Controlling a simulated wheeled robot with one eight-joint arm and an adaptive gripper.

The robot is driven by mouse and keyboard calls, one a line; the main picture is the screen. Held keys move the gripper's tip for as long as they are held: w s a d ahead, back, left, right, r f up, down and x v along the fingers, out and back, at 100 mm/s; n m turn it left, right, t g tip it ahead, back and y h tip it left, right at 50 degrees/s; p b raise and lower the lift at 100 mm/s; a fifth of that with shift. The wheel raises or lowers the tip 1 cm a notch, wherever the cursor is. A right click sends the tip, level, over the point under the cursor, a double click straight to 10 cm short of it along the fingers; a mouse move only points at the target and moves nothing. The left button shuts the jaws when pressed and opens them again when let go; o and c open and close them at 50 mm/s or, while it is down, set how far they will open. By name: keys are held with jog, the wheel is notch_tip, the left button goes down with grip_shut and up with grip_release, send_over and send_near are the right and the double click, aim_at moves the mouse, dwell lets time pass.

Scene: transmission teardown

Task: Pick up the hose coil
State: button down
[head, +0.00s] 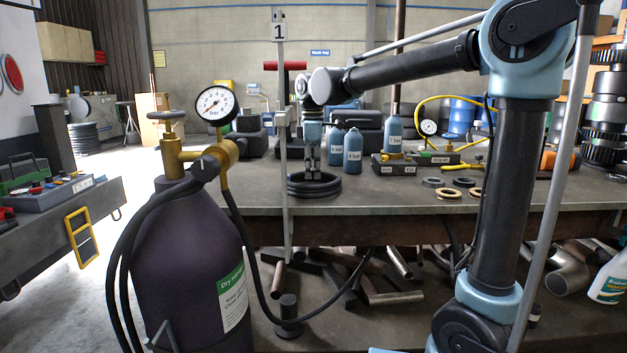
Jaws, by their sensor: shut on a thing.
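The hose coil (329,188) is a flat black ring of stacked hose turns on the grey workbench (390,198), left of the middle in the head view. A thin upright post with a "1" sign stands just left of the gripper. The fingertips are small and partly merge with the dark hose.
Blue bottles (353,151) stand close behind the coil. Flat rings (448,194) and a gauge block with a yellow hose (422,158) lie to the right. A large dark gas cylinder (190,270) with a gauge (216,105) stands at the front left. Pipes lie under the bench.

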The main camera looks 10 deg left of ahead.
jog(key=shift+r, duration=0.15)
notch_tip(320, 180, up, 4)
jog(key=shift+f, duration=0.25)
jog(key=w+d, duration=0.1)
jog(key=d, duration=0.4)
jog(key=w+d, duration=0.2)
jog(key=d, duration=0.4)
jog(key=w+d, duration=0.1)
jog(key=d, duration=0.5)
jog(key=shift+w+d+f, duration=0.15)
jog(key=shift+d, duration=0.1)
